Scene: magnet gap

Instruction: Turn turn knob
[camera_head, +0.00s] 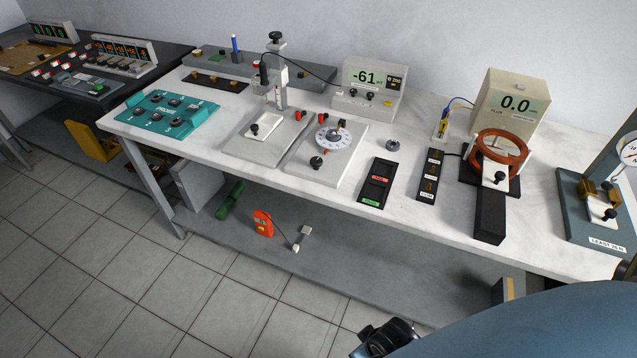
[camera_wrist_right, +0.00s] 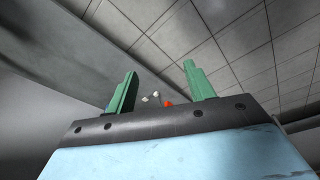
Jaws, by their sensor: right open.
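Several knobs are in the head view; I cannot tell which one the task names. A white graduated dial (camera_head: 346,143) sits on a light grey plate at the middle of the bench. A black knob (camera_head: 316,162) is on the same plate, in front of the dial. A small grey knob (camera_head: 392,145) stands alone to the right of the plate. My right gripper (camera_wrist_right: 157,82) has its green fingers apart with nothing between them. It is away from the knobs, low in front of the bench. My left gripper is out of view.
The white bench (camera_head: 420,222) holds a display box reading -61 (camera_head: 370,78), a beige meter reading 0.0 (camera_head: 512,105) and a coil (camera_head: 500,146). A teal panel (camera_head: 165,113) is at the left. An orange device (camera_head: 263,223) lies on the lower shelf. The tiled floor is clear.

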